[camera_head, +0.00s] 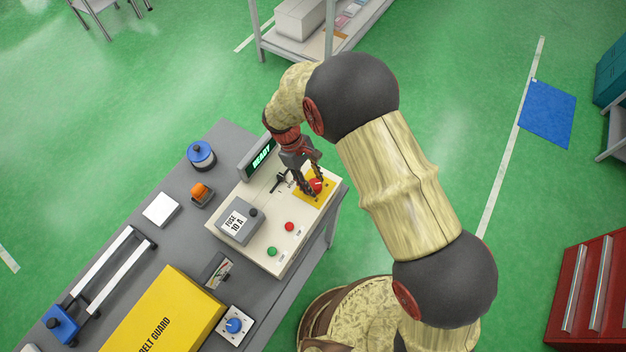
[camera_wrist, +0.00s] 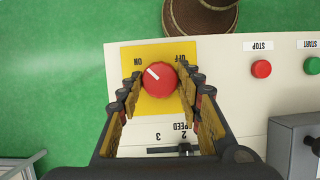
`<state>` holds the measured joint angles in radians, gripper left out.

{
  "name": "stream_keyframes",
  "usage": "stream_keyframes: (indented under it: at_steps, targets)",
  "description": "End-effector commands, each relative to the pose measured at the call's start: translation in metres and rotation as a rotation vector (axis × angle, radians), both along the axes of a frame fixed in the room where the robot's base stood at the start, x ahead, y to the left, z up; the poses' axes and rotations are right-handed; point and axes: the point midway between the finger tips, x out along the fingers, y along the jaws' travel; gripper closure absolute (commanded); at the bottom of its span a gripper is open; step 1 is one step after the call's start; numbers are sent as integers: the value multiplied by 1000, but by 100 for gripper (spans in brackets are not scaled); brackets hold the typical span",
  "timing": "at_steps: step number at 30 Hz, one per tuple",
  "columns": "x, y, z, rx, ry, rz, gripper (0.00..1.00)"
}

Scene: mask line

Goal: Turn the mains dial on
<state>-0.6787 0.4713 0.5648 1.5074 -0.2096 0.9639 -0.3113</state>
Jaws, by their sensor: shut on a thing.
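The mains dial (camera_head: 317,185) is a round red knob on a yellow plate at the right end of the cream control panel (camera_head: 262,250). In the wrist view the dial (camera_wrist: 160,81) carries a white pointer mark slanting to the upper left, on the side of the ON label (camera_wrist: 137,65). The OFF label (camera_wrist: 179,58) is on the right, partly hidden behind a finger. My gripper (camera_head: 309,186) reaches down over the dial from above. In the wrist view my gripper (camera_wrist: 159,88) has one finger on each side of the knob, shut on it.
A speed slider (camera_wrist: 185,150) lies close to my fingers. Red stop (camera_wrist: 261,69) and green start (camera_wrist: 312,66) buttons and a grey fuse box (camera_head: 240,221) share the panel. A display reading READY (camera_head: 262,154) stands behind. A yellow belt guard (camera_head: 165,315) lies on the bench.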

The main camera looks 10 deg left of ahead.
Motion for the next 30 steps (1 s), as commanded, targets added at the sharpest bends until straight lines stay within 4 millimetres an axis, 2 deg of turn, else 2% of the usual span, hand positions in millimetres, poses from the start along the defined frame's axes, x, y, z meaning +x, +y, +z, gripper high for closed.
stream_keyframes:
  at_steps: [19,20,30]
  targets:
    - [0,0,0,2,-1,53,90]
    - [0,0,0,2,-1,53,64]
    - [0,0,0,1,0,52,47]
